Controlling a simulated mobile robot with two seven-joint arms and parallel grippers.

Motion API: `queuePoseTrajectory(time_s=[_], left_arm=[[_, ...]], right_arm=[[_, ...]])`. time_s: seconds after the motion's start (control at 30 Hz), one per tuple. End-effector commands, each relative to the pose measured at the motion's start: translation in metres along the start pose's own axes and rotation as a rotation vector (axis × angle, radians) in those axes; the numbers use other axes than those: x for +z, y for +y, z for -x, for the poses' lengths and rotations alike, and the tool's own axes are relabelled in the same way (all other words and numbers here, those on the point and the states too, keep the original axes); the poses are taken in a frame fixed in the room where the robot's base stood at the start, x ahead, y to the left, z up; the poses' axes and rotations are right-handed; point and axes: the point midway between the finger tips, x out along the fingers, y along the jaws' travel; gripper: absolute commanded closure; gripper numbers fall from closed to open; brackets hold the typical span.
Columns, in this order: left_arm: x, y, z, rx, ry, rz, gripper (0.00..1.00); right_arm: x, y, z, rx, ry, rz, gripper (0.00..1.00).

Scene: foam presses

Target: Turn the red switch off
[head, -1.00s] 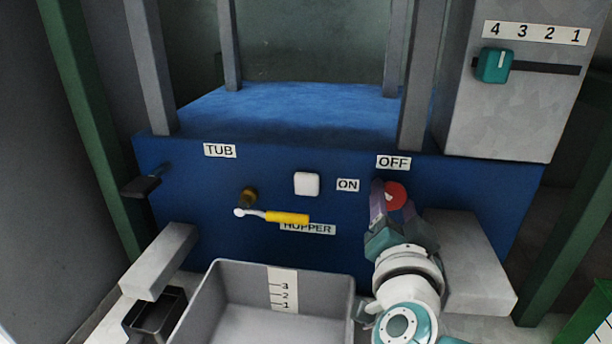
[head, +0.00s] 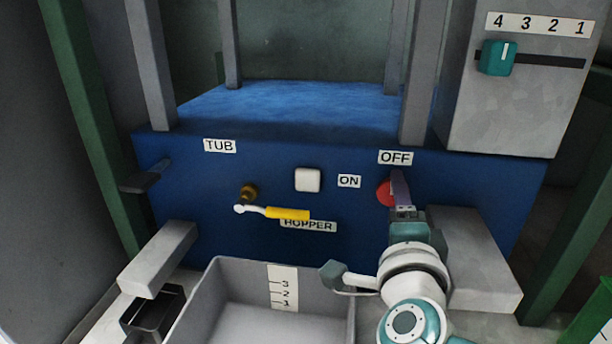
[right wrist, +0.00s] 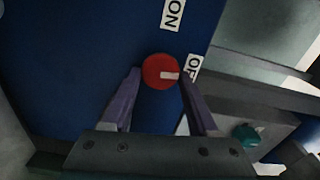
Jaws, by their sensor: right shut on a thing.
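The red switch (head: 383,194) is a round knob on the blue front panel, below the OFF label (head: 395,158) and right of the ON label (head: 349,181). In the head view my right gripper (head: 400,186) partly covers its right side. In the right wrist view the red switch (right wrist: 156,70) sits between the two purple fingertips (right wrist: 160,78), and my right gripper is shut on it. Its white mark points right, toward the partly hidden OFF label (right wrist: 194,66). My left gripper is not in view.
A grey tub (head: 215,300) stands below the panel, left of my right arm. A grey block (head: 470,250) juts out right of the arm. A yellow-handled lever (head: 288,214) and white button (head: 307,180) are further left. A teal slider (head: 497,58) is at upper right.

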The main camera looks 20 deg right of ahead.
Motion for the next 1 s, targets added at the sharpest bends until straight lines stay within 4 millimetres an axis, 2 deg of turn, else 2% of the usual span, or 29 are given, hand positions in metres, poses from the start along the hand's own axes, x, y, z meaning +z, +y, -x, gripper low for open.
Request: queuePoseTrajectory(time_s=[0.3, 0.83, 0.87, 1.0], left_arm=[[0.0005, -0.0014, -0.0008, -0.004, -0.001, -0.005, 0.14], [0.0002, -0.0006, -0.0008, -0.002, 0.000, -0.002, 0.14], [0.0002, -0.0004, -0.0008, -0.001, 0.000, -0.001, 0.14], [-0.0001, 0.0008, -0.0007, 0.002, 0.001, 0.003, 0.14]], right_arm=[[0.0000, -0.0002, -0.0002, -0.002, 0.000, -0.119, 0.96], [0.0001, -0.0005, -0.0003, -0.003, 0.000, -0.144, 0.96], [0.0001, -0.0005, -0.0003, -0.003, 0.000, -0.144, 0.39], [0.0001, -0.0003, -0.0002, -0.002, 0.000, -0.143, 0.24]])
